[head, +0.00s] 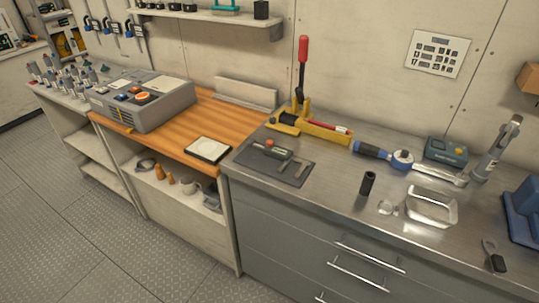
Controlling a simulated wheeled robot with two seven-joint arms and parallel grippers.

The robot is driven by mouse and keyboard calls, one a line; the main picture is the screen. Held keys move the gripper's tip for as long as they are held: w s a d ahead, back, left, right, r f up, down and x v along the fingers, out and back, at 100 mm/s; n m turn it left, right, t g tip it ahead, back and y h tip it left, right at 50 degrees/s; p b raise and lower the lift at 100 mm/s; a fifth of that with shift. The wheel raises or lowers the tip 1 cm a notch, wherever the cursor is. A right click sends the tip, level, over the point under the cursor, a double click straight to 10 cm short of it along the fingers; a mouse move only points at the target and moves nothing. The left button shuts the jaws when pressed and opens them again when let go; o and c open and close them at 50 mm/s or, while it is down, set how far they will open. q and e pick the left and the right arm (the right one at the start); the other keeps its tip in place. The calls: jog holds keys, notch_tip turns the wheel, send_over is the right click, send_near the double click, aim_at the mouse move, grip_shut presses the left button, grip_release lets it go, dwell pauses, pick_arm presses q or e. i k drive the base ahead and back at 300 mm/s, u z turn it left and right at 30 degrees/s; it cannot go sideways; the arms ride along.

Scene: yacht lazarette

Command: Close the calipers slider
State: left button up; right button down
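A dark mat (258,165) lies flat on the left end of the steel counter. The calipers are too small here to tell how far the slider stands open. Neither of my grippers shows in the head view.
A yellow tool with a red upright handle (303,62) stands behind the mat. Right of it on the steel counter (330,190) are a blue-handled wrench (372,151), a black cylinder (368,183) and a metal tray (432,222). A wooden bench with a grey machine (150,98) adjoins left.

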aim_at(285, 155)
jog(key=z, duration=0.05)
jog(key=k, duration=0.75)
jog(key=u, duration=0.85)
jog(key=i, duration=0.75)
jog(key=z, duration=0.45)
jog(key=i, duration=0.8)
jog(key=z, duration=0.8)
